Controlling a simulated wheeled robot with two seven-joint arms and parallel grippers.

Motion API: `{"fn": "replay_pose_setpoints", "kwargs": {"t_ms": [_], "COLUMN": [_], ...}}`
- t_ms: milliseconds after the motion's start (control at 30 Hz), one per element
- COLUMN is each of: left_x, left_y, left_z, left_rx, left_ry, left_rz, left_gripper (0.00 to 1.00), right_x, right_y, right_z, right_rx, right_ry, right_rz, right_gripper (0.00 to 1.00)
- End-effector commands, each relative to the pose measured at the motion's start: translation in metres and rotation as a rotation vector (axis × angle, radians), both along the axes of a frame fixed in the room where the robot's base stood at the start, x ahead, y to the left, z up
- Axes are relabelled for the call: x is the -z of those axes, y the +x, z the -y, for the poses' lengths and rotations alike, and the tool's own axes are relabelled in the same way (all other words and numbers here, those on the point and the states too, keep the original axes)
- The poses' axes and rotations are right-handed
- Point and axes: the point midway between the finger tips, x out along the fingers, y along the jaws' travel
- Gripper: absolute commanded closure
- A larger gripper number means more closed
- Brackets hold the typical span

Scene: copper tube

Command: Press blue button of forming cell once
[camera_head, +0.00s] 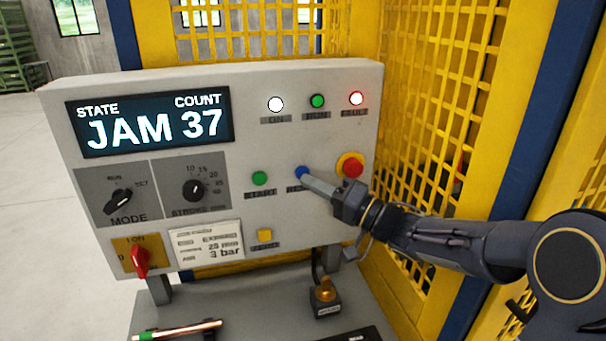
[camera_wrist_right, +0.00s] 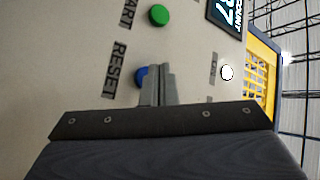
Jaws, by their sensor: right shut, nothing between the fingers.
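The blue button (camera_head: 301,173) is on the grey control panel (camera_head: 262,215), between the green start button (camera_head: 260,178) and the red emergency knob (camera_head: 352,167). My right gripper (camera_head: 308,180) is shut and empty, its fingertips at the blue button in the head view. In the right wrist view the blue button (camera_wrist_right: 141,76) is partly hidden behind the closed fingers (camera_wrist_right: 160,82), beside the label RESET. I cannot tell whether the tips touch it or whether it is pushed in. The display (camera_head: 150,122) reads STATE JAM, COUNT 37. My left gripper is not in view.
A yellow button (camera_head: 265,235), a mode knob (camera_head: 121,198) and a red switch (camera_head: 140,260) are lower down. A copper tube with a green end (camera_head: 180,330) lies in front. Yellow mesh guarding (camera_head: 440,110) stands close on the right.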

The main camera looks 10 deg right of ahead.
Motion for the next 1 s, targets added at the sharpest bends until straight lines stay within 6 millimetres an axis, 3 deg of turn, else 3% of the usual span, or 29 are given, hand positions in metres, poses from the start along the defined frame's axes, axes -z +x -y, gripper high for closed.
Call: {"fn": "replay_pose_setpoints", "kwargs": {"t_ms": [1000], "left_x": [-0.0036], "left_y": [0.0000], "left_z": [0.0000], "left_rx": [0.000], "left_ry": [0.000], "left_rz": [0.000], "left_gripper": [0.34], "right_x": [-0.0006], "right_y": [0.0080], "right_z": [-0.0004], "right_rx": [0.000], "right_ry": [0.000], "right_rz": [0.000], "right_gripper": [1.00]}}
